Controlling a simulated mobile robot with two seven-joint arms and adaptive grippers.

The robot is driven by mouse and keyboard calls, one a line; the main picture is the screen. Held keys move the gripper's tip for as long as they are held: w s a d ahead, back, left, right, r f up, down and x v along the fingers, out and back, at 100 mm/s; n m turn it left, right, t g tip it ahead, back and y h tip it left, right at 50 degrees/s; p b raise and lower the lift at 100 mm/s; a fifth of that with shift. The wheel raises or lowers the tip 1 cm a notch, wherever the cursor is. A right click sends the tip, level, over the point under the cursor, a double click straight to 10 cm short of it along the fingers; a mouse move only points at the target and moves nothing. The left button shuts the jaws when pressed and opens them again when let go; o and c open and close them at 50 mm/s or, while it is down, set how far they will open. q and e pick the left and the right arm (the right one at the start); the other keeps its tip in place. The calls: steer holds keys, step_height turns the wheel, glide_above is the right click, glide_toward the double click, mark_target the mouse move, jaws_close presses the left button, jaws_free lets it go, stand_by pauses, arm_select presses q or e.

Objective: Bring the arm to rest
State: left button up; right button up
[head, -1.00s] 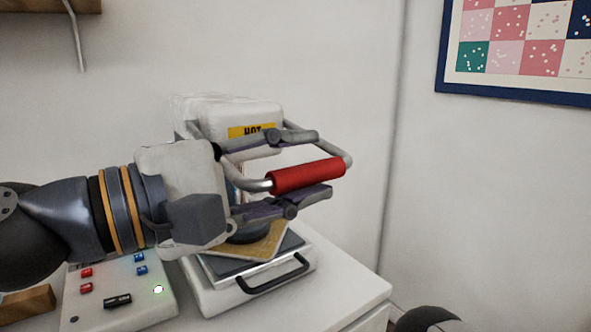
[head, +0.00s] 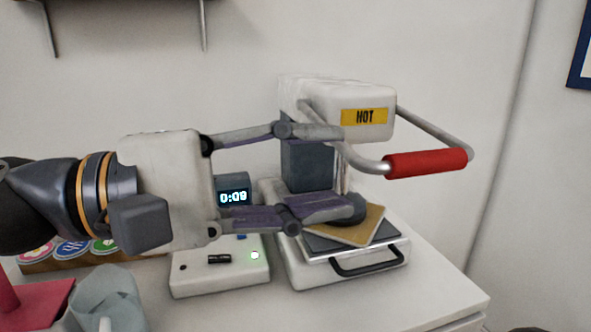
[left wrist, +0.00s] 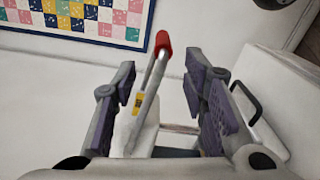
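My left gripper (head: 345,170) is open and empty, its two fingers well apart. It is in front of the white heat press (head: 300,92), left of the red handle grip (head: 427,163). In the left wrist view, the handle's grey bar shows between the open fingers (left wrist: 160,105), with the red grip (left wrist: 164,44) beyond the tips. The press has a yellow HOT label (head: 364,117). Its head is raised above a tan square (head: 362,231) on the dark lower plate. The lower finger hides part of the press. My right gripper is not in view.
A control box (head: 200,285) with a green light and a timer reading 0:09 (head: 233,197) stand left of the press. A translucent cup (head: 105,300) and a red object (head: 35,305) are at lower left. The white cabinet top (head: 440,285) is bare at right.

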arm_select(q)
steer(key=shift+v, duration=0.8)
steer(key=s+d+f+n+g+y+p, duration=0.1)
steer(key=s+d+f+g+y+p, duration=0.15)
steer(key=f, duration=0.85)
steer(key=s+d+f+g+y+p, duration=0.1)
steer(key=s+d+f+y, duration=0.15)
steer(key=f, duration=0.75)
steer(key=s+a+f+m+g+y+p, duration=0.1)
steer(key=s+a+f+g+y, duration=0.2)
steer(key=s+f, duration=0.8)
steer(key=s+a+f+m+y+p, duration=0.1)
steer(key=s+a+f+y, duration=0.3)
steer(key=s+a, duration=0.4)
steer(key=s+a+f+m+g+y+p, duration=0.1)
steer(key=s+a+f+m+y, duration=0.3)
steer(key=a, duration=1.1)
steer(key=s+f+y+p, duration=0.1)
steer(key=s+f, duration=0.2)
steer(key=s, duration=0.1)
steer(key=shift+m, duration=0.3)
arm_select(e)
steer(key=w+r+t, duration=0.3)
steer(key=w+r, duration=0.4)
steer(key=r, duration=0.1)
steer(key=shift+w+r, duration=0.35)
